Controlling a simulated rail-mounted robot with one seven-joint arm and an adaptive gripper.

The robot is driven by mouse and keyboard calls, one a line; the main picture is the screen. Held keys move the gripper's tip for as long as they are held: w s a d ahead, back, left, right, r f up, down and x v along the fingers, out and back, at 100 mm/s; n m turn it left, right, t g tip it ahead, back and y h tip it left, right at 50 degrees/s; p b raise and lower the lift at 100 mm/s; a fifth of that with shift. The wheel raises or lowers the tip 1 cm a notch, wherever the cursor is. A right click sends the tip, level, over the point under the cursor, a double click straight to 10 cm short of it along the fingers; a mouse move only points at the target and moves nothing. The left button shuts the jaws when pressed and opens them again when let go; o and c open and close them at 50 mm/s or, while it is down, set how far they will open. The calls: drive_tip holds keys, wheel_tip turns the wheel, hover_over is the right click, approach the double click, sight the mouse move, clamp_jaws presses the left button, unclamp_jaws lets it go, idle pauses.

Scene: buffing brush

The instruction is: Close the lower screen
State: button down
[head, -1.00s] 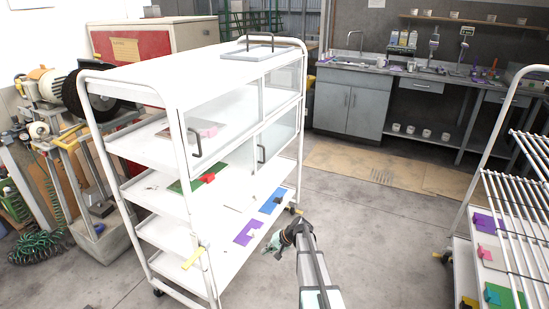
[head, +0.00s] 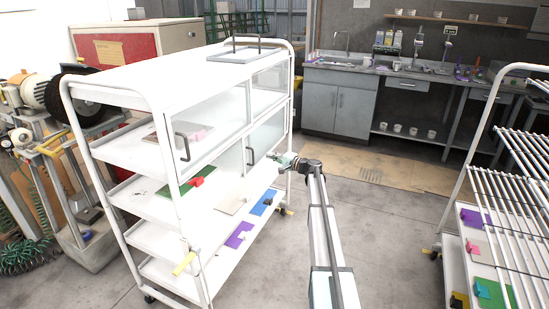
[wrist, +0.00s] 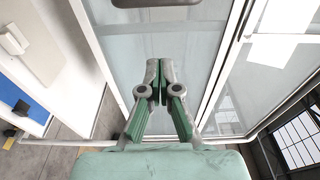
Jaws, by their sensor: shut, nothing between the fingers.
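The lower screen (head: 266,137) is a framed, greyish see-through panel on the right part of the white cart's side. Its dark upright handle (head: 249,154) is at its left edge. The left part of that tier is uncovered. My gripper (head: 272,155) is beside this panel, just right of the handle. In the wrist view, my gripper (wrist: 159,64) is shut and empty, its fingertips together in front of a glass panel (wrist: 180,45). A dark handle (wrist: 155,3) is cut off at the top edge. Whether the fingertips touch the panel cannot be told.
The white cart (head: 160,45) has an upper screen with its own dark handle (head: 182,148). Coloured mats, including a green mat (head: 188,188) and a blue mat (head: 264,202), lie on its shelves. A wire rack (head: 510,190) stands right. Floor between them is clear.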

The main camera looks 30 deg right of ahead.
sight(250, 152)
drive_tip(key=w+a, duration=0.1)
drive_tip(key=w+a+p, duration=0.1)
drive_tip(key=a, duration=0.1)
drive_tip(key=w+a+p, duration=0.1)
drive_tip(key=a, duration=0.1)
drive_tip(key=shift+s+a, duration=0.35)
drive_tip(key=shift+a, duration=0.1)
drive_tip(key=shift+s+f, duration=0.1)
